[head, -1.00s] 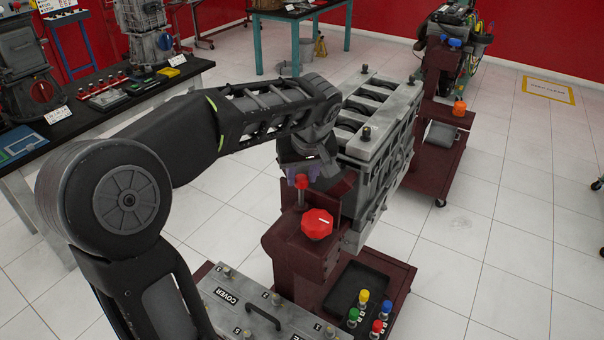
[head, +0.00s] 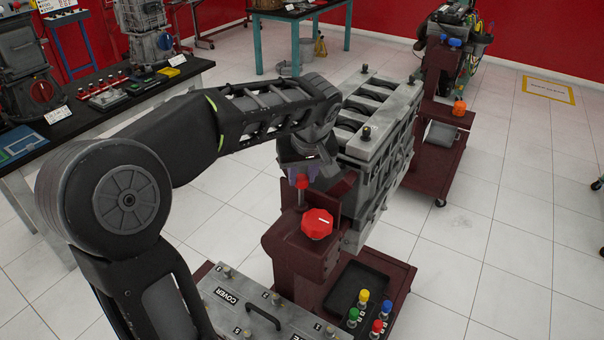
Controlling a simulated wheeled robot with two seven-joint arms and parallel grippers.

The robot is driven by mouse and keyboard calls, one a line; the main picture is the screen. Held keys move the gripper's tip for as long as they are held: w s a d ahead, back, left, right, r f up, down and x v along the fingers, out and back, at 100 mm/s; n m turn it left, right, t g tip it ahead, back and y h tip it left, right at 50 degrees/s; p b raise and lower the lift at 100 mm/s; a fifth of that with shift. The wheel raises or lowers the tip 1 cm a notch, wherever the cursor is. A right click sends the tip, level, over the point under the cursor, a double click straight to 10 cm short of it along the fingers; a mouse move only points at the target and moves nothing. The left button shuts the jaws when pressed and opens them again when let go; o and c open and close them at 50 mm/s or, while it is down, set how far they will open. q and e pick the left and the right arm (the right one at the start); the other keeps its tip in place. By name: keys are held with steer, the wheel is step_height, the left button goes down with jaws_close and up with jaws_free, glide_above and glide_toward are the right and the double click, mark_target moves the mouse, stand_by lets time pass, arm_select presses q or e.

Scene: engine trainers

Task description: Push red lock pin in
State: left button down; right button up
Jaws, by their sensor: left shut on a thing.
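The red lock pin (head: 301,182) stands upright on top of the dark red engine stand (head: 290,250), with its grey shaft showing below the red head. My left gripper (head: 300,170) is at the pin's head, coming from behind and above; its fingertips are mostly hidden by its own wrist. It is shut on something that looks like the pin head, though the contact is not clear. A red knob (head: 317,223) sits on the stand's front, just below and right of the pin. The grey engine block (head: 380,120) is mounted behind. My right gripper is not in view.
A grey cover plate (head: 260,312) with a handle lies on the stand's base. Beside it is a black tray (head: 345,292) near several coloured plugs (head: 377,327). A workbench (head: 120,105) is at left; another engine stand (head: 440,150) is behind right. Open floor lies right.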

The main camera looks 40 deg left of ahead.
mark_target(303, 185)
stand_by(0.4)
arm_select(q)
step_height(303, 185, down, 5)
steer(key=b, duration=0.4)
steer(key=shift+r, duration=0.2)
steer(key=shift+s+r, duration=0.1)
steer(key=c, duration=1.2)
jaws_free()
steer(key=shift+c, duration=0.2)
steer(key=shift+o, duration=0.7)
steer(key=shift+b+v, duration=0.55)
steer(key=shift+v, duration=3.3)
